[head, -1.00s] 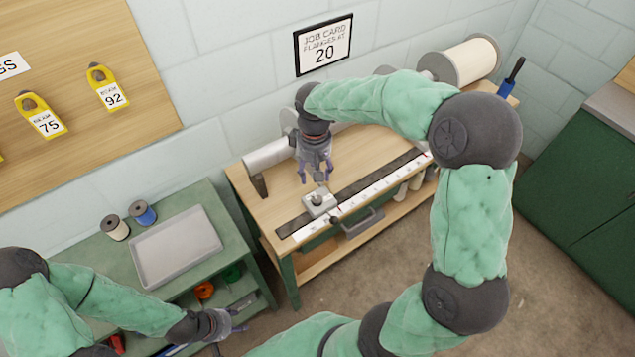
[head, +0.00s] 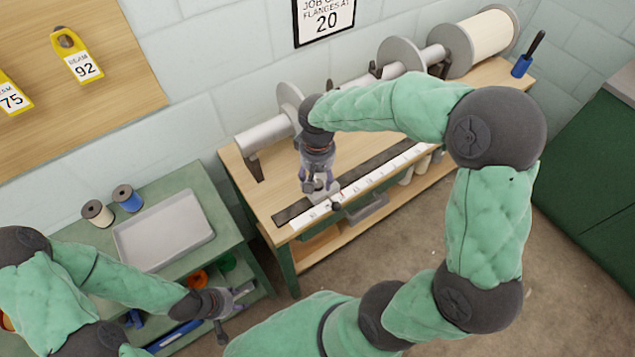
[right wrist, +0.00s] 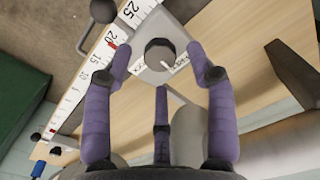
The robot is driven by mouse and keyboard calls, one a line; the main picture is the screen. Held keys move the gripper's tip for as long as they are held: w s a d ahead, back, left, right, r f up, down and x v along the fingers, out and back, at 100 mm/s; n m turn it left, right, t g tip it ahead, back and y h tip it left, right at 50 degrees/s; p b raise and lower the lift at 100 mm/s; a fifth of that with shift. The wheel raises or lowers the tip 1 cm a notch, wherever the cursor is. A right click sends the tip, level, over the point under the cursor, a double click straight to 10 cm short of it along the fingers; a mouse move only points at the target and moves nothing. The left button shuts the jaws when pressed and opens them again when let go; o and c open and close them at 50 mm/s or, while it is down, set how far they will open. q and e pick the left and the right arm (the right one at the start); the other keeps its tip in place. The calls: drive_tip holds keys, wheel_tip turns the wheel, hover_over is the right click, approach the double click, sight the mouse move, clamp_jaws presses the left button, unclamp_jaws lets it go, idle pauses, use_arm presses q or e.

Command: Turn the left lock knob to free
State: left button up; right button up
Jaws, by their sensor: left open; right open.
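The lock knob (right wrist: 159,52) is a round dark knob on a pale metal block (right wrist: 150,75) that sits on the white scale (right wrist: 85,80). A white mark shows on the block beside the knob. My right gripper (right wrist: 158,56) is open, with purple fingers on either side of the knob and a third finger below it in the right wrist view; I cannot tell whether they touch it. In the head view, my right gripper (head: 320,186) is over the block and hides much of the knob. My left gripper (head: 236,296) is open and empty beside the green cart.
A dark ball-ended lever (right wrist: 103,12) sticks out beside the block. The bench (head: 275,185) carries a roller with flange discs (head: 399,54) behind my right gripper. A grey tray (head: 165,232) and two spools stand on the green cart (head: 185,178).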

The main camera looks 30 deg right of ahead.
drive_tip(key=shift+f, duration=1)
drive_tip(key=c, duration=1.1)
drive_tip(key=shift+n, duration=0.3)
drive_tip(key=shift+c, duration=0.2)
drive_tip(key=o, duration=1.1)
drive_tip(key=shift+o, duration=0.2)
